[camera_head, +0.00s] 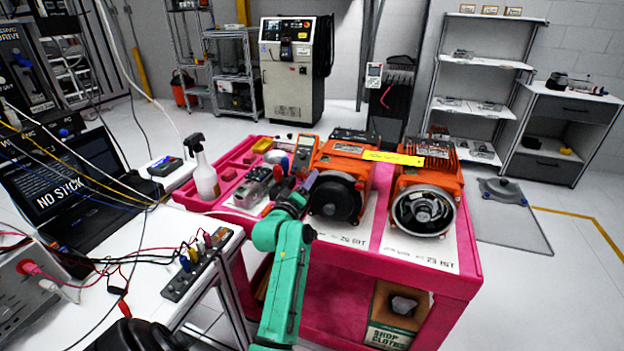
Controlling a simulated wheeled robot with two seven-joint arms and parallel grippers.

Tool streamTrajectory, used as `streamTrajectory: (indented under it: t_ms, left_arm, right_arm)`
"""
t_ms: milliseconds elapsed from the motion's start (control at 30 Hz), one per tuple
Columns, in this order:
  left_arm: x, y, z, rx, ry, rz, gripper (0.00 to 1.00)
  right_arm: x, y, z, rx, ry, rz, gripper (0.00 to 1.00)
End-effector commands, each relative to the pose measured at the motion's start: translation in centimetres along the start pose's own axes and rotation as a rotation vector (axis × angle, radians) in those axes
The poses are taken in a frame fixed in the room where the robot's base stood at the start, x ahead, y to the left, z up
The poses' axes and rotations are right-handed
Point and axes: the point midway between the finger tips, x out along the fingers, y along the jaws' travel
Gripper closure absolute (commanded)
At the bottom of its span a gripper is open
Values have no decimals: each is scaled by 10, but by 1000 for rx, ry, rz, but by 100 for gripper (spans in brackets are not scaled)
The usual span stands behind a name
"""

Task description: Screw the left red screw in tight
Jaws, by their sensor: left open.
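Two orange servo motors lie on the pink cart. The left motor (337,198) shows a round black end cover. The right motor (423,211) shows an open round end with metal parts inside. I cannot make out a red screw on either motor; it is too small or hidden. My left gripper (304,190) is at the left edge of the left motor's black cover, near the tools. It is open, with its fingers small and partly lost against the clutter. My right gripper is not in view.
The pink cart (462,282) holds a spray bottle (204,172), a multimeter (304,152) and hand tools left of the motors. A white bench with a laptop (62,190) and cables stands at left. Floor at right is fairly clear.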

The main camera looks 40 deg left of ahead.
Motion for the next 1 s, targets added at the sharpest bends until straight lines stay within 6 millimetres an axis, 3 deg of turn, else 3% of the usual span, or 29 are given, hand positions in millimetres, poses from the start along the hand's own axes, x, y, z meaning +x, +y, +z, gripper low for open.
streamTrajectory:
  t_ms: [100, 133, 267, 667, 1000]
  left_arm:
    - [0, 0, 0, 0, 0, 0, 43]
    - [0, 0, 0, 1, 0, 0, 51]
    - [0, 0, 0, 1, 0, 0, 100]
    - [0, 1, 0, 35, -1, 1, 100]
    - [0, 1, 0, 235, -3, -1, 100]
  right_arm:
    - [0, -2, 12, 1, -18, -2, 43]
    - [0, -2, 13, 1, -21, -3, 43]
    - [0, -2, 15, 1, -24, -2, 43]
    - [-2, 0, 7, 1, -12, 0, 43]
    - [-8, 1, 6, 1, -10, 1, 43]
